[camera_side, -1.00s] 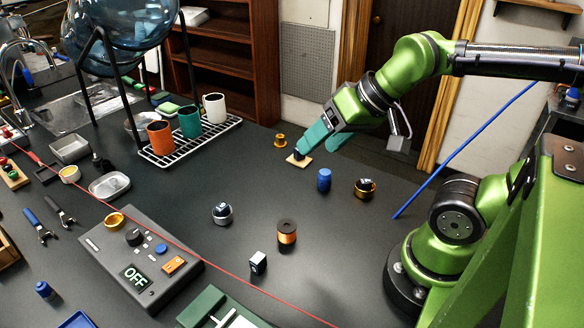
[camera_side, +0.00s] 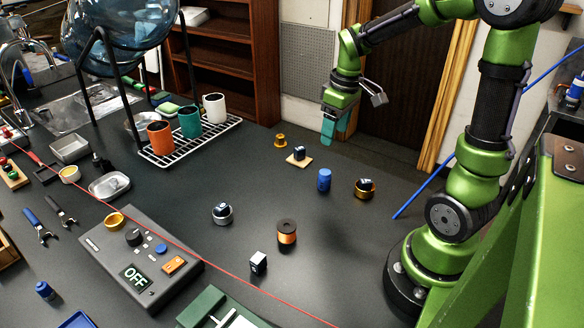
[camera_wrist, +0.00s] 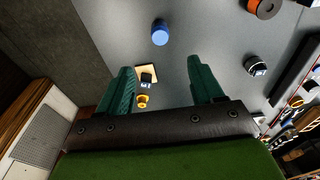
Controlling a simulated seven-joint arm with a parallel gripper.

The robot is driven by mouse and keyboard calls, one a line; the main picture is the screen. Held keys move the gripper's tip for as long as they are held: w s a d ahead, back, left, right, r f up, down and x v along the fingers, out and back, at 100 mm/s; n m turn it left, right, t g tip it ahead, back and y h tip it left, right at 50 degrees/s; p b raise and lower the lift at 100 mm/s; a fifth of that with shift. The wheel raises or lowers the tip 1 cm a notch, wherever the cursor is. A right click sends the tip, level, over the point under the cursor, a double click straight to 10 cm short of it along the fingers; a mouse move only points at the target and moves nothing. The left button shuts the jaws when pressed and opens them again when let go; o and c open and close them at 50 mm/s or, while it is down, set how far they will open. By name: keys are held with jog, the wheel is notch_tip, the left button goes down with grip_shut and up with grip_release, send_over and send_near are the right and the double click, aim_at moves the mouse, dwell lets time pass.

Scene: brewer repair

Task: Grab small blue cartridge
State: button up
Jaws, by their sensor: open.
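A small blue cartridge (camera_side: 324,180) stands upright on the dark table, right of the middle in the side view. In the wrist view the blue cartridge (camera_wrist: 160,33) shows near the top, beyond and between the fingertips. Another small blue cylinder (camera_side: 44,290) stands at the far left front of the table. My gripper (camera_side: 328,130) points down with teal fingers, above the table and a little behind the blue cartridge. In the wrist view my gripper (camera_wrist: 160,70) has its fingers wide apart with nothing between them touching.
A dark block on a wooden square (camera_side: 299,158) and a yellow spool (camera_side: 280,140) lie left of the cartridge. A gold-ringed part (camera_side: 365,188) stands close on its right. An orange spool (camera_side: 287,233) is in front. A red cord (camera_side: 200,256) crosses the table.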

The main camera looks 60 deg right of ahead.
aim_at(326, 172)
jog(key=f, duration=0.5)
jog(key=w+f, duration=0.1)
jog(key=f, duration=0.9)
jog(key=shift+w+f, duration=0.25)
jog(key=shift+w, duration=0.15)
jog(key=c, duration=1.1)
jog(key=shift+r, duration=0.1)
